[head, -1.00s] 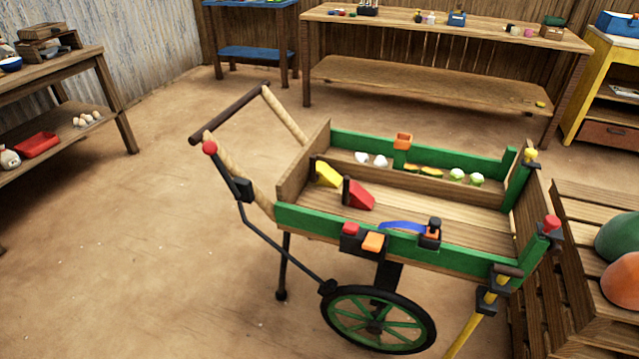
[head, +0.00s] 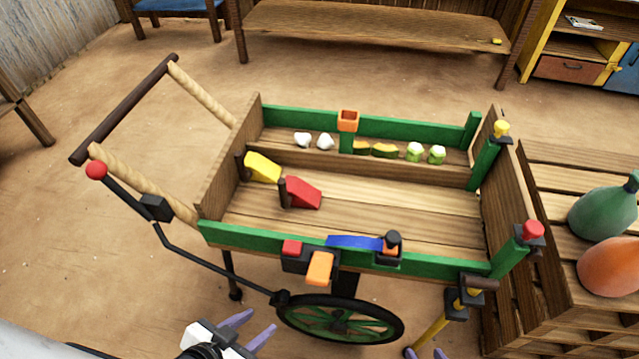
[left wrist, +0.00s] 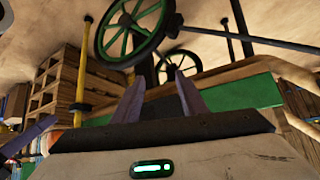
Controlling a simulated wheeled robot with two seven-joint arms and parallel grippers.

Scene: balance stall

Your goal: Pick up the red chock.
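The red chock (head: 304,193) is a wedge with a dark upright piece at its left end. It lies on the wooden cart bed (head: 400,205), right of and nearer than a yellow chock (head: 263,167). My left gripper (head: 250,329) is open and empty, low in the head view, in front of the cart and apart from the chock. Its two spread fingers also show in the left wrist view (left wrist: 158,80); the chock is not visible there. My right gripper (head: 425,354) is at the bottom edge, with two fingertips apart and the rest cut off.
The cart's green near rail (head: 450,264) stands between my grippers and the chock, carrying a red-and-orange fitting (head: 320,266) and a blue strip (head: 354,242). White, yellow and green items fill the back compartment. A slatted crate (head: 560,165) stands at right.

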